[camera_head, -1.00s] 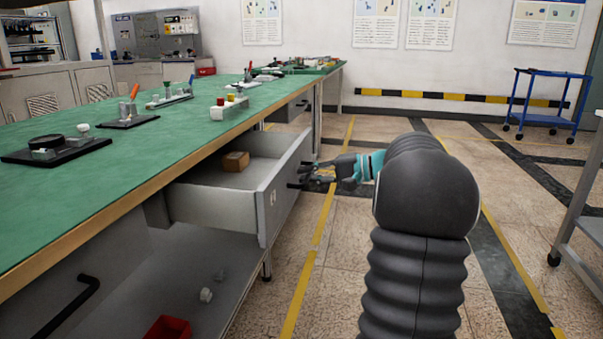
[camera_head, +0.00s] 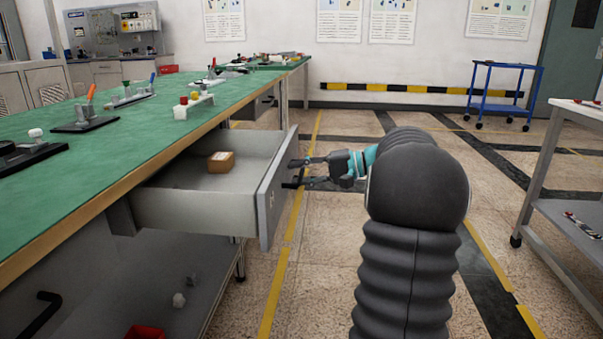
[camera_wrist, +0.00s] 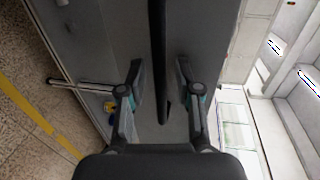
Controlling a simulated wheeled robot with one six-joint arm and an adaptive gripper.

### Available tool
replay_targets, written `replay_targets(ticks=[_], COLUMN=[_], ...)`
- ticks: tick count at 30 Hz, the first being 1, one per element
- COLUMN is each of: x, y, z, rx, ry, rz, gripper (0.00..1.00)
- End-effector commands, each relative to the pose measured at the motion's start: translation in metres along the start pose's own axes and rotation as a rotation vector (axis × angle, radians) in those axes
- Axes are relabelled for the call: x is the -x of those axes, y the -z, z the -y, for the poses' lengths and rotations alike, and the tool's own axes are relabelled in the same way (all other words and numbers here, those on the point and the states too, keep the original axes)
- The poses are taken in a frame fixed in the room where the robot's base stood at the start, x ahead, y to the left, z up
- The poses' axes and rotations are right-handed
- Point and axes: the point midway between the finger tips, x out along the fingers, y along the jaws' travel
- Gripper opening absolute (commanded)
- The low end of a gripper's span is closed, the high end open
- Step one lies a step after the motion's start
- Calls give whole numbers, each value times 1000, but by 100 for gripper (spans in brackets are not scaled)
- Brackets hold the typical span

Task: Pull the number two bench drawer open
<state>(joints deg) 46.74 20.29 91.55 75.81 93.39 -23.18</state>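The grey bench drawer (camera_head: 196,212) stands well out from under the green-topped bench, with a small white mark on its front that is too small to read. A small brown box (camera_head: 221,162) lies inside it. The drawer's dark bar handle (camera_wrist: 157,60) runs between my gripper's fingers in the wrist view, with a gap to each finger. My gripper (camera_head: 296,173) is at the outer face of the drawer front, its two fingers spread apart around the handle. The wrist view also shows my gripper (camera_wrist: 159,68) open.
The green bench top (camera_head: 120,150) carries several small fixtures. A red bin (camera_head: 146,332) sits on the shelf below. A grey cart (camera_head: 560,210) stands at the right, and a blue trolley (camera_head: 502,95) stands far back.

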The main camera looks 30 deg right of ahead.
Motion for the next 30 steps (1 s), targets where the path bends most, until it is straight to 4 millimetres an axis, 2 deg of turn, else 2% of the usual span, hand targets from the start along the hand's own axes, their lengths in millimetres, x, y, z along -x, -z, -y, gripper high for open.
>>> replay_targets(ticks=[11,14,24,30], x=[6,18,84,110], y=[1,1,1,1], z=[0,0,0,0], rx=[1,1,1,0], ry=[1,1,1,1], rz=[-4,-5,-5,-3], gripper=[37,37,37,37])
